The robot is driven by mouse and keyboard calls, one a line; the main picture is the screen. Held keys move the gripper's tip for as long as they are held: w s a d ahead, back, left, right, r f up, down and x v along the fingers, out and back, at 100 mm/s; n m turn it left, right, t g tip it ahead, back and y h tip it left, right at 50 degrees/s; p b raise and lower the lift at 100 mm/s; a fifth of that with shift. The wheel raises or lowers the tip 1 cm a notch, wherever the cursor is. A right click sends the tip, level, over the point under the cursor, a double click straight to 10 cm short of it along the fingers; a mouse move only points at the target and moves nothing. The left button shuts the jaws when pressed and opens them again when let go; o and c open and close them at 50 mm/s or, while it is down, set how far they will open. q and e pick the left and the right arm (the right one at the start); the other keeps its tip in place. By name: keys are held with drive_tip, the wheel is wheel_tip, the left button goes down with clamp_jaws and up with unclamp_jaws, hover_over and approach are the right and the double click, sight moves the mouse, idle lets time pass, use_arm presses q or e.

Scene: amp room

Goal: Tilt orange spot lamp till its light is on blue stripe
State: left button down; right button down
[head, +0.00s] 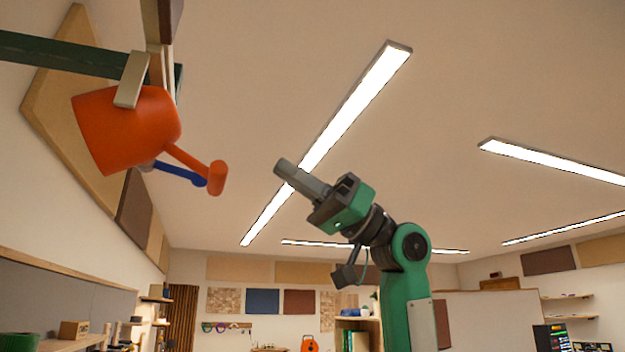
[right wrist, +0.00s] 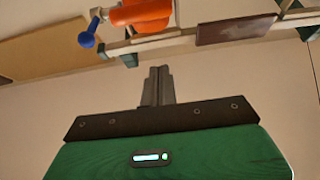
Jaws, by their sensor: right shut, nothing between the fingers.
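The orange spot lamp (head: 115,130) hangs from a dark green rail at upper left in the head view. An orange rod with a thick knob (head: 217,178) sticks out from it to the right. The lamp also shows at the top of the right wrist view (right wrist: 143,13). My right gripper (head: 282,167) is shut and empty, right of the knob and apart from it. Its shut fingers also show in the right wrist view (right wrist: 159,74). I see neither a blue stripe nor the lamp's spot of light. My left gripper is out of view.
A blue rod (head: 180,172) with a rounded end shows just behind the orange one; its blue end also shows in the wrist view (right wrist: 87,40). The dark green rail (head: 60,52) runs above the lamp. Wall panels are at left. Open air lies between gripper and knob.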

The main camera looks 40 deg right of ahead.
drive_tip(key=w+a+f+p, duration=0.1)
drive_tip(key=a+p, duration=0.1)
drive_tip(key=a, duration=0.3)
drive_tip(key=shift+w+a, duration=0.35)
drive_tip(key=shift+a, duration=0.05)
drive_tip(key=shift+w+a+f+b, duration=0.15)
drive_tip(key=shift+a+f+b, duration=0.25)
drive_tip(key=shift+f, duration=0.2)
drive_tip(key=shift+r, duration=0.1)
